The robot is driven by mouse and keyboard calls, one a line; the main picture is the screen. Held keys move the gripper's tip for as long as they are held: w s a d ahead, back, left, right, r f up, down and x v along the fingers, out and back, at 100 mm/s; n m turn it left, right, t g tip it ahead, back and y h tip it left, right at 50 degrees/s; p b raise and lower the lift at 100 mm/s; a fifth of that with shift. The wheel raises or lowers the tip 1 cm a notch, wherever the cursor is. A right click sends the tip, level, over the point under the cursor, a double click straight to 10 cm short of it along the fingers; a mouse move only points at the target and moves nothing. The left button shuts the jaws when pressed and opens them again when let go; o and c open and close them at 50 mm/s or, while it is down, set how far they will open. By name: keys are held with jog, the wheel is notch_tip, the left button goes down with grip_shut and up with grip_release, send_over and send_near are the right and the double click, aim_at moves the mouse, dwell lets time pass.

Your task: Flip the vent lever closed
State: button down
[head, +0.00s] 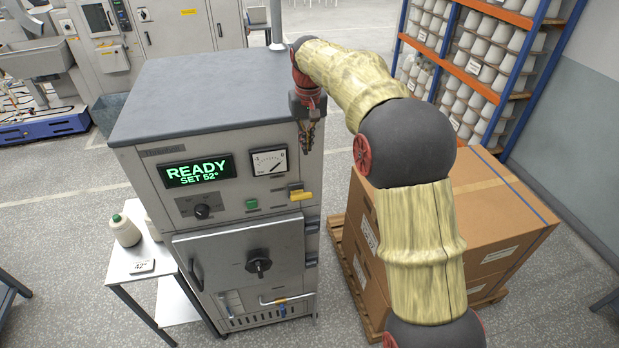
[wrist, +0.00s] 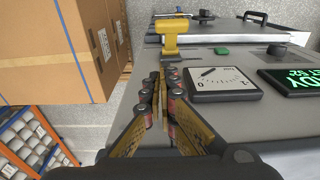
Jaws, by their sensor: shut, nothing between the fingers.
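A yellow lever (head: 301,195), which I take to be the vent lever, sits on a grey mount at the right edge of the grey machine's front panel (head: 222,229). In the wrist view the lever (wrist: 176,27) shows as a yellow T beyond my fingertips. My gripper (head: 307,147) points down at the machine's upper right front corner, above the lever and apart from it. In the wrist view my gripper (wrist: 160,82) is shut and empty, its fingertips just short of the lever's mount.
A green button (head: 251,204), a dial gauge (head: 269,162) and a display reading READY (head: 199,170) are left of the lever. A black door knob (head: 258,264) is below. Cardboard boxes (head: 497,214) stand on a pallet to the right, with a floor gap between.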

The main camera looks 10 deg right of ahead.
jog(key=shift+d+f, duration=0.1)
jog(key=shift+d, duration=0.1)
jog(key=p, duration=0.2)
send_over(300, 196)
jog(key=w+d, duration=0.4)
jog(key=w, duration=0.1)
notch_tip(300, 196, down, 9)
jog(key=f, duration=0.1)
jog(key=s+f, duration=0.1)
jog(key=s+f+p, duration=0.1)
jog(key=f, duration=0.1)
jog(key=shift+a, duration=0.25)
jog(key=shift+f+b, duration=0.1)
jog(key=shift+b, duration=0.35)
jog(key=shift+s+t+b, duration=0.3)
jog(key=shift+s+b, duration=0.05)
jog(key=shift+b, duration=0.3)
jog(key=shift+f, duration=0.1)
